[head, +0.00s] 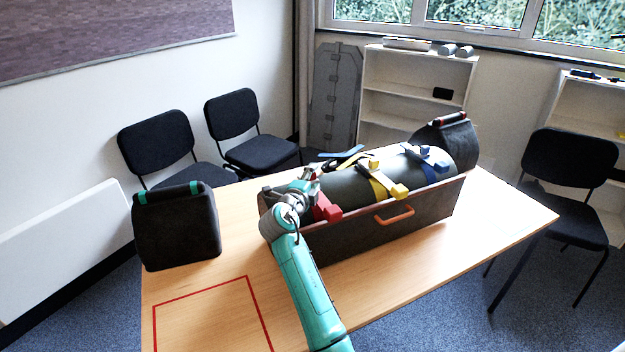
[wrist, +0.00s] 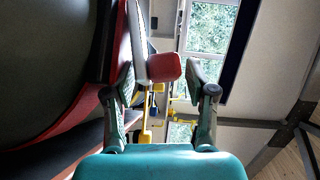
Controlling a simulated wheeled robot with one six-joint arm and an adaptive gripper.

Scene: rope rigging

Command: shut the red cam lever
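The red cam buckle (head: 326,208) sits on a red strap around the left end of a dark roll. In the wrist view, a pale bar with a red end (wrist: 165,68), apparently the red lever, stands out from the red strap (wrist: 82,112). My gripper (head: 309,178) is above the left end of the roll, beside the red strap, and hides part of the lever in the head view. In the wrist view my gripper (wrist: 161,78) is open, with a finger on each side of the red end. I cannot tell whether either finger touches it.
The roll (head: 345,189) lies in a dark crate (head: 345,241) with an orange handle (head: 394,215). Yellow (head: 399,190) and blue (head: 441,165) buckles sit farther right. Dark bags stand left (head: 177,231) and behind right (head: 452,140). The table front (head: 400,275) is clear.

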